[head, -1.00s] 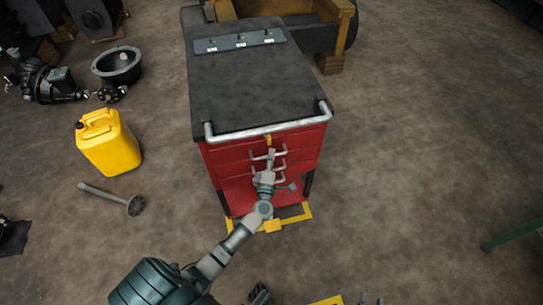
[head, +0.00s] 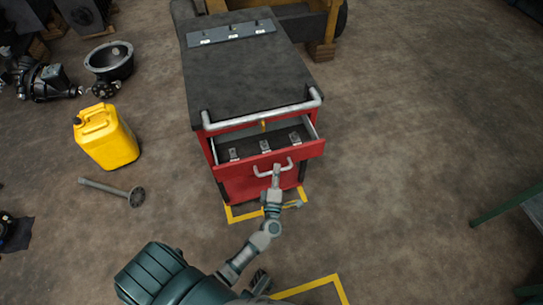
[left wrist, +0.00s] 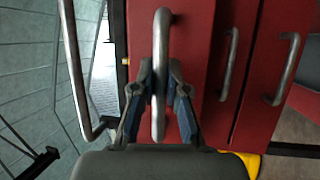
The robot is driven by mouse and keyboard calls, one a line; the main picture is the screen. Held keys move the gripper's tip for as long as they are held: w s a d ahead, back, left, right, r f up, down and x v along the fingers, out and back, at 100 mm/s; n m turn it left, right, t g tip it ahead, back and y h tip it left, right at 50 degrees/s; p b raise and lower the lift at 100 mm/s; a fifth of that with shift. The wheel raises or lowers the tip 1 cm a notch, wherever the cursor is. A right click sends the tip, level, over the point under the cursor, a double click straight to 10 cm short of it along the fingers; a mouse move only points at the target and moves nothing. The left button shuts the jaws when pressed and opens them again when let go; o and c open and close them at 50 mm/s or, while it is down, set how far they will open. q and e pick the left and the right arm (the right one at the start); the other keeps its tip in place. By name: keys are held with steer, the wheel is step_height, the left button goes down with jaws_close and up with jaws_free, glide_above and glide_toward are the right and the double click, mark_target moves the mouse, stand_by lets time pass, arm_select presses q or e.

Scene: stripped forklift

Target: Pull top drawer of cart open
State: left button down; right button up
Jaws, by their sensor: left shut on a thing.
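The red cart has a dark grey top (head: 245,75) and a silver push bar (head: 262,112) along its near edge. Its top drawer (head: 308,150) is pulled out toward me, and its inside shows several small grey parts (head: 265,146). My left gripper (head: 276,172) is at the drawer's front handle (head: 260,171). In the left wrist view, my left gripper (left wrist: 159,95) has its two fingers on either side of the silver handle (left wrist: 160,50), shut on it. My right gripper cannot be made out in these views.
Lower drawer handles (left wrist: 230,65) show beside the held one in the left wrist view.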

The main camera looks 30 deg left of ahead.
arm_select(q)
steer(key=s+d+p, duration=0.1)
steer(key=s+d, duration=0.7)
steer(key=shift+d+f, duration=0.2)
steer(key=shift+d, duration=0.15)
arm_select(e)
steer(key=s, duration=0.1)
steer(key=s+f+g, duration=0.1)
steer(key=s+d+g, duration=0.1)
steer(key=shift+s+f+h, duration=0.2)
steer(key=shift+s+h, duration=0.05)
steer(key=shift+h, duration=0.05)
steer(key=shift+a, duration=0.1)
arm_select(q)
steer(key=c, duration=1.2)
jaws_free()
steer(key=shift+s, duration=0.1)
steer(key=shift+a, duration=0.1)
arm_select(e)
steer(key=shift+a+r, duration=0.1)
steer(key=shift+a, duration=0.05)
steer(key=shift+a+r, duration=0.1)
